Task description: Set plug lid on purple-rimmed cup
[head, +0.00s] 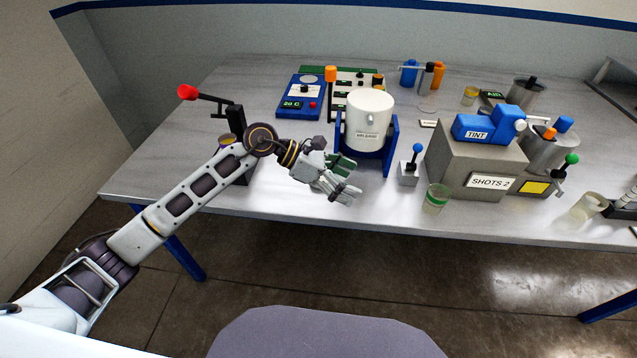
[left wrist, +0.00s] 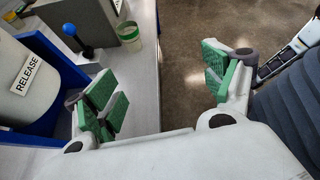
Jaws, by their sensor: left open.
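My left gripper (head: 346,180) is open and empty, held over the table's front edge in front of the white RELEASE pot (head: 369,118). In the left wrist view its green-padded fingers stand wide apart (left wrist: 162,90) with nothing between them. I cannot make out the plug lid for certain in either view. My right gripper cannot be made out.
The RELEASE pot sits in a blue cradle (head: 388,150), close behind the gripper. A blue-knobbed lever (head: 409,173) and a green-banded cup (head: 435,199) stand to its right, by the grey SHOTS 2 box (head: 462,168). A red-handled lever (head: 188,92) rises at the left. The table's left back is clear.

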